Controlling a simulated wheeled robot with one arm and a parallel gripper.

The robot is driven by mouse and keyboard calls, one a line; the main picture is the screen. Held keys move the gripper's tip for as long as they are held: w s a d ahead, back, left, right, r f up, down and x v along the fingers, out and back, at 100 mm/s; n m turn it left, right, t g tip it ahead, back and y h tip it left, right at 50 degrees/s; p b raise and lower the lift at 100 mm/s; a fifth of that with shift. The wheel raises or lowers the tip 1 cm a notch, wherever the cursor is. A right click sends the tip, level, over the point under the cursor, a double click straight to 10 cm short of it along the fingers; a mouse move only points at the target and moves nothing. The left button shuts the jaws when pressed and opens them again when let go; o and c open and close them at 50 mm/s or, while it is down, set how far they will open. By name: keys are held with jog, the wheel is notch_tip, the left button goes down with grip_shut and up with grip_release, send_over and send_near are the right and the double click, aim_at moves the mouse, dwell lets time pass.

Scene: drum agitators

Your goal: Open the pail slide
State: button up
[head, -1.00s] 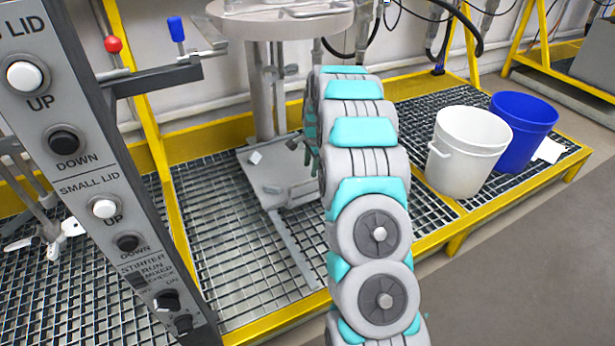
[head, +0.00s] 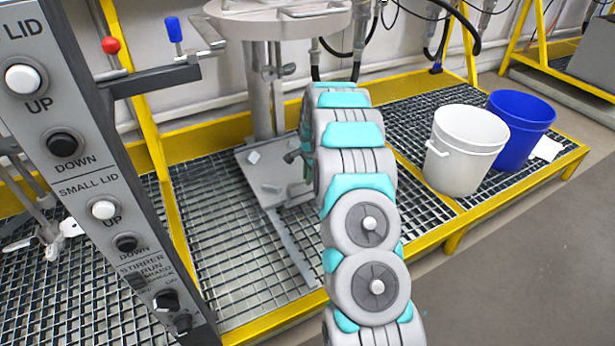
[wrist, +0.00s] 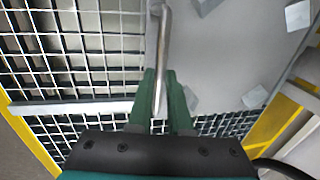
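The pail slide is a grey flat plate (head: 262,172) on the grating under the stirrer column; it also fills the upper right of the wrist view (wrist: 220,60). A metal bar handle (wrist: 162,50) runs down the wrist view, with its lower end between the green fingers of my gripper (wrist: 162,85). The fingers stand on both sides of the bar with a small gap showing beside its lower end, so my gripper looks slightly open around it. In the head view my arm hides most of the gripper and handle.
A white pail (head: 465,150) and a blue pail (head: 522,128) stand on the grating at right. A control panel (head: 90,170) with buttons rises at left. A yellow frame (head: 275,318) edges the grating. A round lid (head: 278,20) hangs above the plate.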

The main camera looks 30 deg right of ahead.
grip_shut()
dwell(0.8)
